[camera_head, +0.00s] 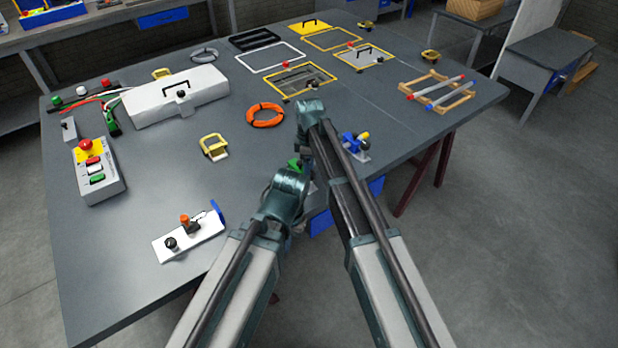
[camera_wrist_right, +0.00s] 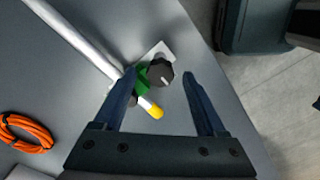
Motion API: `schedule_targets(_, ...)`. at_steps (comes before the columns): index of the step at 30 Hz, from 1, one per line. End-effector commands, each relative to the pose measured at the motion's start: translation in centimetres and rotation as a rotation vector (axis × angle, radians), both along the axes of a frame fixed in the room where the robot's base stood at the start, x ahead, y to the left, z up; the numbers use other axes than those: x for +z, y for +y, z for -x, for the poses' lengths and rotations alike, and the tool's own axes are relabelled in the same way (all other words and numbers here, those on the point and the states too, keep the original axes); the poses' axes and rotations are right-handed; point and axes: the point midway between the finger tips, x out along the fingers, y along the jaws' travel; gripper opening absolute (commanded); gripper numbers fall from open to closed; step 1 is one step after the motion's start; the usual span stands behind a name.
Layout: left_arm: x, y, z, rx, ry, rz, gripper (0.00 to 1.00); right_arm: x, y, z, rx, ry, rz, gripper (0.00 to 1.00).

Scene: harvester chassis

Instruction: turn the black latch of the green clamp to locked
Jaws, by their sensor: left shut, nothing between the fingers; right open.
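The green clamp (camera_wrist_right: 142,78) is on the grey table in the right wrist view, with its round black latch (camera_wrist_right: 160,72) showing a pale mark on top. A white and yellow-tipped lever (camera_wrist_right: 152,108) sticks out from it. In the head view only a bit of the green clamp (camera_head: 295,165) shows; my arms hide the rest. My right gripper (camera_wrist_right: 160,88) is open, one finger on each side of the clamp, with no clear contact. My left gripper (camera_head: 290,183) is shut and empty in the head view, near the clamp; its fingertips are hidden.
A blue clamp (camera_head: 352,145) stands right of my right arm. An orange coil (camera_head: 265,115) and a yellow-handled part (camera_head: 213,146) lie to the left. A white plate with knobs (camera_head: 190,238) is near the front edge. The table's (camera_head: 130,215) left middle has free room.

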Motion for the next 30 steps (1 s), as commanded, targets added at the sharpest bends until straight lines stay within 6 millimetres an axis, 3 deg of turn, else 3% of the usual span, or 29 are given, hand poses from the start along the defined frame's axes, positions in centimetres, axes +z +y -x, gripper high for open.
schedule_targets(10,-0.39,0.0,0.0,0.0,0.0,0.0,0.0,-0.39,0.0,0.0,0.0,0.0,0.0,0.72)
schedule_targets(22,-0.4,0.0,0.0,0.0,0.0,0.0,0.0,-0.4,0.0,0.0,0.0,0.0,0.0,0.0)
schedule_targets(30,-0.4,0.0,0.0,0.0,0.0,0.0,0.0,-0.4,0.0,-0.01,-0.016,0.0,0.0,0.0)
